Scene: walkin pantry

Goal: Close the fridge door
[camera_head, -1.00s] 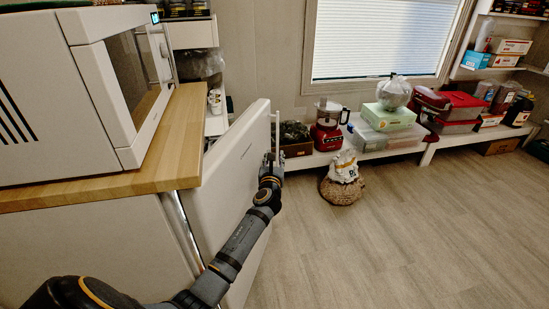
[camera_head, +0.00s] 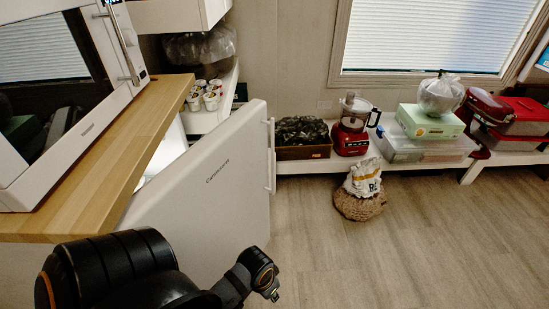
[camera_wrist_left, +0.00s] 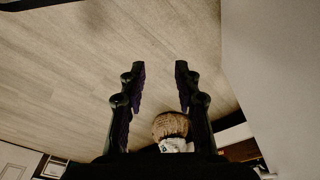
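The white fridge door (camera_head: 212,178) stands open beneath the wooden counter (camera_head: 110,155), with its outer face toward me. A lit strip of the interior (camera_head: 165,150) shows behind it. Its pale vertical handle (camera_head: 271,155) is on the right edge. My left gripper (camera_head: 270,291) is low in front of the door, below the handle and apart from it. In the left wrist view its two fingers (camera_wrist_left: 160,72) are spread with nothing between them, and a pale surface, probably the door, is at right. My right gripper is not in view.
A microwave (camera_head: 60,90) sits on the counter. A woven basket with a white bag (camera_head: 360,190) stands on the floor right of the door. A low shelf behind holds a red food processor (camera_head: 350,135) and boxes. The floor at right (camera_head: 440,250) is clear.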

